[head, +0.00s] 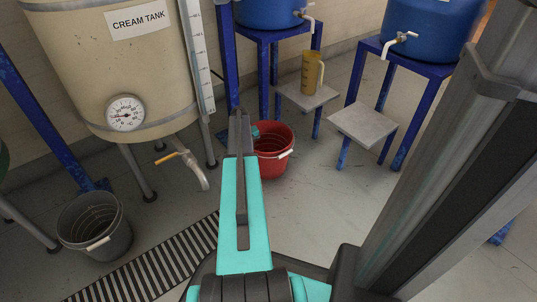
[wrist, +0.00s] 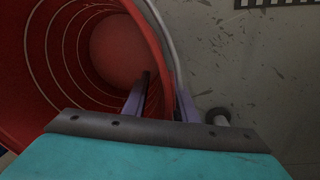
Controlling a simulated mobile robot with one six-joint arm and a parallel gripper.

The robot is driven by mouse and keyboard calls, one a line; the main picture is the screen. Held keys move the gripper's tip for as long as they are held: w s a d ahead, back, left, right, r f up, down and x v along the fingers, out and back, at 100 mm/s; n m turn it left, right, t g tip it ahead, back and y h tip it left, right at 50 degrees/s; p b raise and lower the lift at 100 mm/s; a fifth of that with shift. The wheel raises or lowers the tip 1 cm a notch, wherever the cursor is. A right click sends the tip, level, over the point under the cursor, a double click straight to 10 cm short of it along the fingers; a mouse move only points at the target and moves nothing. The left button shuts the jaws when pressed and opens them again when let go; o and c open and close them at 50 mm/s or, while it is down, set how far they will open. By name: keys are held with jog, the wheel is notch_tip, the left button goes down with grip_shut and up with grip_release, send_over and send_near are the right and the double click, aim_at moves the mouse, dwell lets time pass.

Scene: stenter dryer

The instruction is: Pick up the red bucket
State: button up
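The red bucket (head: 272,160) stands on the floor in the head view, its left side hidden behind my arm. Its white handle grip (head: 285,154) hangs on the near right side. In the wrist view the red bucket (wrist: 45,60) fills the left side, and I look down into its ringed, empty-looking inside. My gripper (wrist: 164,88) is at the bucket's rim. One finger is inside the bucket and the other outside, with the wall between them. The fingers look apart, with a gap to the wall on the inner side. The head view mostly hides the gripper.
A grey bucket (head: 95,228) stands on the floor at the left, below the cream tank (head: 120,60). A yellow jug (head: 311,75) sits on a low shelf under a blue drum. Blue stands (head: 405,130) are behind and right. A floor grating (head: 150,262) lies in front.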

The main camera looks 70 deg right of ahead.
jog(key=shift+c, duration=0.4)
grip_shut()
jog(key=shift+r, duration=0.15)
jog(key=shift+r+p, duration=0.9)
jog(key=shift+r, duration=0.15)
jog(key=shift+r+p, duration=0.6)
jog(key=shift+r, duration=0.25)
jog(key=s+a+p, duration=0.5)
jog(key=s+a, duration=0.4)
jog(key=a, duration=0.4)
jog(key=shift+s+r, duration=0.15)
jog(key=shift+r, duration=0.3)
